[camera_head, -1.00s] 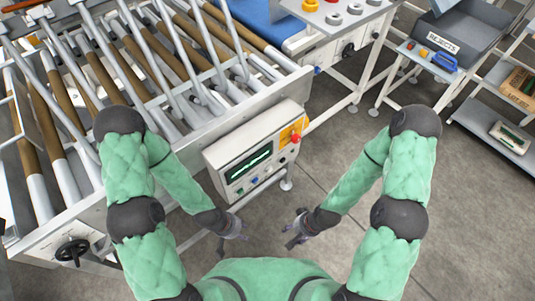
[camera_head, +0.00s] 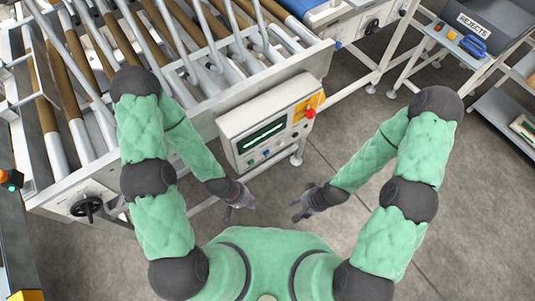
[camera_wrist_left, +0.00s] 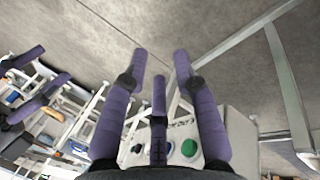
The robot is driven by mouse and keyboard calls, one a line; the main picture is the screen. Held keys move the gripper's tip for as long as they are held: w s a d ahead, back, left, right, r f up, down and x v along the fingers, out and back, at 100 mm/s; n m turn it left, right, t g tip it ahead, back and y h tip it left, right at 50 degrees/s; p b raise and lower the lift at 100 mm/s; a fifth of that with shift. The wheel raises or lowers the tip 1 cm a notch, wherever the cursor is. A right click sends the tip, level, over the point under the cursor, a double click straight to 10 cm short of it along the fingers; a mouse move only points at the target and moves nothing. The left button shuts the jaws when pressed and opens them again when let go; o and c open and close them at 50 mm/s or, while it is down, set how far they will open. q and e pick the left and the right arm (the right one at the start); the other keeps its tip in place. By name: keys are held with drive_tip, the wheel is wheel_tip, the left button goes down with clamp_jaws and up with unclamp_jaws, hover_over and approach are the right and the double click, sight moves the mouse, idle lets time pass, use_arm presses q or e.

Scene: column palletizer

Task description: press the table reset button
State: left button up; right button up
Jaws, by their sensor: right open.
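A white control panel (camera_head: 233,128) stands ahead of my arms at the conveyor's edge. Its face has a dark screen with green writing (camera_head: 262,136), small buttons below it, including a green button (camera_head: 265,152) and a blue button (camera_head: 250,163), and a red mushroom knob (camera_head: 311,113) on a yellow plate. I cannot read which button is the table reset. My left gripper (camera_head: 238,212) is below the panel, apart from it, open and empty; its spread fingers show in the left wrist view (camera_wrist_left: 160,65), with a green button (camera_wrist_left: 189,148) behind them. My right gripper (camera_head: 297,209) is open and empty, lower right of the panel.
A roller conveyor (camera_head: 190,95) fills the upper left, with a black handwheel (camera_head: 87,208) on its side. A rejects stand (camera_head: 460,48) and a shelf are at the upper right. Grey floor on the right is clear.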

use_arm(q)
clamp_jaws()
idle(0.3)
idle(0.7)
